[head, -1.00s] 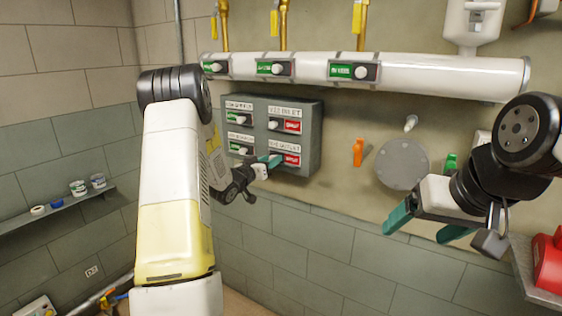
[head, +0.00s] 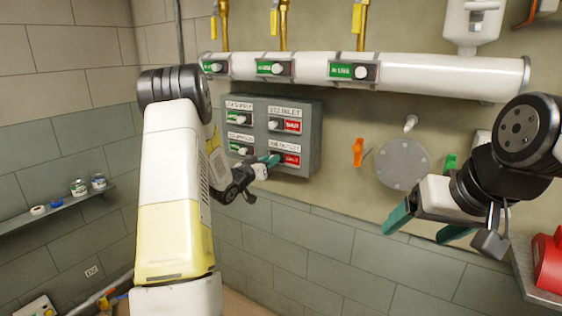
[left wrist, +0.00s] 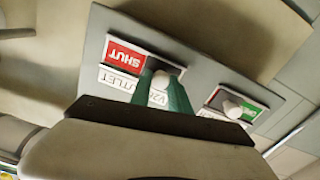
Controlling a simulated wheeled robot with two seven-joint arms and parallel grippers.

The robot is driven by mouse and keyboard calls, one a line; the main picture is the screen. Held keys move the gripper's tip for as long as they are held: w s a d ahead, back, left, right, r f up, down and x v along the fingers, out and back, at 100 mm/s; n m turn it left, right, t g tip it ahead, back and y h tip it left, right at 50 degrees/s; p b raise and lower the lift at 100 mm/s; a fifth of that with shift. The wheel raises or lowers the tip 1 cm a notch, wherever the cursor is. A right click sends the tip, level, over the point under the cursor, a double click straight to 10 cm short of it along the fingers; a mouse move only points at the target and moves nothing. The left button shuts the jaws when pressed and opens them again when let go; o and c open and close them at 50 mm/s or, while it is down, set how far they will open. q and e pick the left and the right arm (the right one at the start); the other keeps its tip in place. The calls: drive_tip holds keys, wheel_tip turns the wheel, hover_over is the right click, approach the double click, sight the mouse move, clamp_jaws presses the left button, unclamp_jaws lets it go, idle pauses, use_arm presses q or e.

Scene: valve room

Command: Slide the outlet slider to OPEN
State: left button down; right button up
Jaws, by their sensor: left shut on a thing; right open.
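A grey panel box (head: 314,130) on the wall carries several sliders with white knobs. The outlet slider (head: 291,160) is at its lower right, under a label ending in OUTLET, with its red SHUT plate showing. The plate and label appear upside down in the left wrist view (left wrist: 123,56). My left gripper (head: 274,160) is shut on the outlet slider's knob, its green fingertips (left wrist: 167,80) around it, left of the red plate in the head view. My right gripper (head: 428,228) is open and empty, in front of the wall at right.
The neighbouring lower left slider (head: 240,146) shows green; its white knob also shows in the left wrist view (left wrist: 232,108). The upper right inlet slider (head: 291,127) shows red SHUT. A white pipe (head: 440,75) runs above the panel. An orange handle (head: 357,152) and round grey plate (head: 402,164) are to the right.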

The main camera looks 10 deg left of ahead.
idle(0.6)
use_arm(q)
drive_tip(key=d, duration=0.2)
drive_tip(key=s+d, duration=0.1)
drive_tip(key=d, duration=0.1)
drive_tip(key=s+d, duration=0.1)
drive_tip(key=d, duration=0.1)
drive_tip(key=shift+s, duration=0.1)
drive_tip(key=c, duration=1.2)
unclamp_jaws()
drive_tip(key=shift+d, duration=0.1)
drive_tip(key=shift+s, duration=0.1)
drive_tip(key=v, duration=0.7)
drive_tip(key=shift+s, duration=0.3)
